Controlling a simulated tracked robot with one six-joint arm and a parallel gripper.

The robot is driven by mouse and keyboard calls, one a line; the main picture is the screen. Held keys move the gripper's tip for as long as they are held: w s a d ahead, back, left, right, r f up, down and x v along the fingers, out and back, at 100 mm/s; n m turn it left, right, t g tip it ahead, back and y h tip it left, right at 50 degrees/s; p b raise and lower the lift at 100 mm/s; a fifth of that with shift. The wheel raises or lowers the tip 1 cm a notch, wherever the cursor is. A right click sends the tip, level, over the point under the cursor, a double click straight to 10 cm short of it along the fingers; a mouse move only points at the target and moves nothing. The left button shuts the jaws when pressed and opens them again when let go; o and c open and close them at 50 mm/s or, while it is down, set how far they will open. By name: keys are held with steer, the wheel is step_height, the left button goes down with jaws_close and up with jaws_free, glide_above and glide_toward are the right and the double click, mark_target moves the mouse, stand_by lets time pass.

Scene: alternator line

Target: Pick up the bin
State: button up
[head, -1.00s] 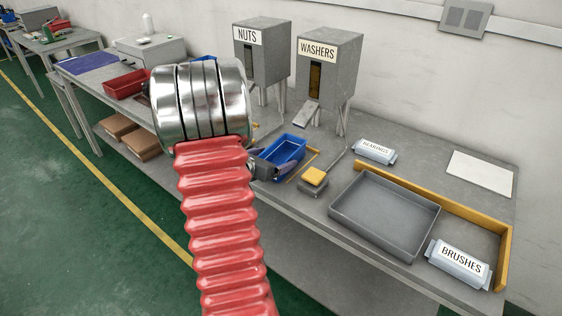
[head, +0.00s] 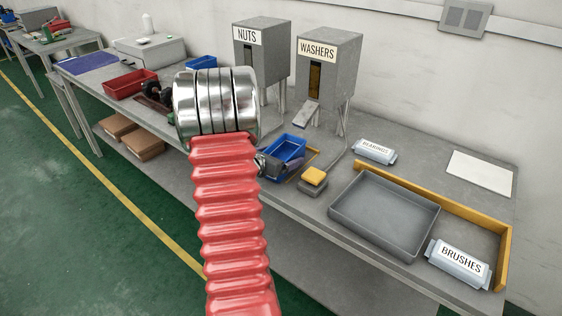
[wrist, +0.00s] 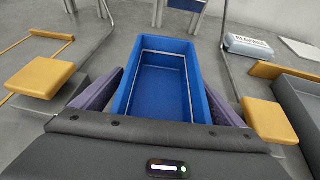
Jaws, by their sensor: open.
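The blue bin (head: 285,148) is an open, empty rectangular box on the grey bench, below the dispensers. In the wrist view the bin (wrist: 160,92) lies between the two purple fingers of my gripper (wrist: 162,98), one along each long side. My gripper is open. Whether the fingers touch the bin walls is hard to tell. In the head view my gripper (head: 279,168) is small and partly hidden by my red arm, at the bin's near side.
A yellow-topped block (head: 314,176) stands right of the bin. The NUTS (head: 262,55) and WASHERS (head: 328,70) dispensers stand behind. A grey tray (head: 385,245) lies further right, beside the BRUSHES (head: 460,262) holder. A red bin (head: 122,85) sits at left.

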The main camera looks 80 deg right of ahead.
stand_by(0.3)
steer(key=c, duration=1.2)
